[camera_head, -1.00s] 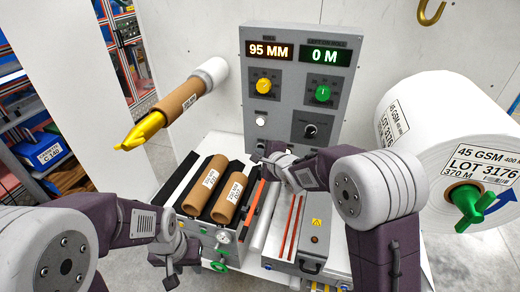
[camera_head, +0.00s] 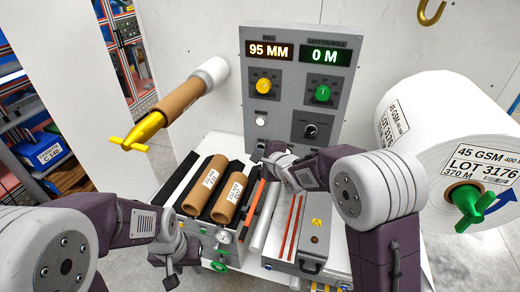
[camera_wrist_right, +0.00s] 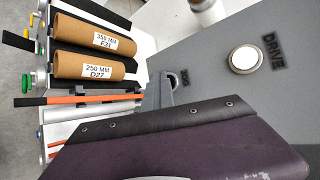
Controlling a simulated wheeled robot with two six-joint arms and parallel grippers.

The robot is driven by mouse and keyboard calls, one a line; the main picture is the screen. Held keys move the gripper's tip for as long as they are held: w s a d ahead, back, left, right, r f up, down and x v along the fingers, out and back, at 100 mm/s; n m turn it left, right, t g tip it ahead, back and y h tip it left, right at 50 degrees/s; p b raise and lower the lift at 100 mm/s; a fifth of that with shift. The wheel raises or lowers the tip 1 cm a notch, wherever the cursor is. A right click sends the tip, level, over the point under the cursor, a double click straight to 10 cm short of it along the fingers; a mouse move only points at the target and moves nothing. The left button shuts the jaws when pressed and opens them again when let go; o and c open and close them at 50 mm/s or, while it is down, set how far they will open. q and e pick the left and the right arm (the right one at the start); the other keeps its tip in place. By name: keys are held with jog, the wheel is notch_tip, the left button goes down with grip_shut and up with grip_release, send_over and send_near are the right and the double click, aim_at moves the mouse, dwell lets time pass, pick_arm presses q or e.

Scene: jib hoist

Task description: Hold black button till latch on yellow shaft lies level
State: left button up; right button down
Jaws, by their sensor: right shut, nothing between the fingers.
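The yellow shaft (camera_head: 148,127) sticks out from the wall with a brown core around it. The yellow latch (camera_head: 129,144) at its tip shows as a crossbar, sloping slightly down to the right in the head view. My right gripper (camera_head: 257,158) is shut and empty at the lower left of the grey control panel (camera_head: 299,75). In the right wrist view its tip (camera_wrist_right: 168,88) is beside the JOG label. The black button is not clearly visible there; my gripper seems to cover it. My left gripper (camera_head: 172,274) hangs at the lower left, its jaw opening unclear.
The panel displays read 95 MM and 0 M. A white DRIVE button (camera_wrist_right: 243,59) sits above my right gripper. Two brown cores (camera_head: 206,184) lie in a tray below. A large white roll (camera_head: 447,125) stands at the right.

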jog(key=shift+s, duration=0.1)
jog(key=shift+s+a+f+b, duration=0.1)
jog(key=shift+s+a+b, duration=0.1)
jog(key=shift+s+b, duration=0.35)
jog(key=shift+s, duration=0.15)
jog(key=s, duration=0.1)
jog(key=s+a+b, duration=0.1)
jog(key=s, duration=0.1)
jog(key=s+b, duration=0.1)
jog(key=shift+s+a, duration=0.3)
jog(key=shift+s, duration=0.1)
jog(key=shift+w, duration=0.1)
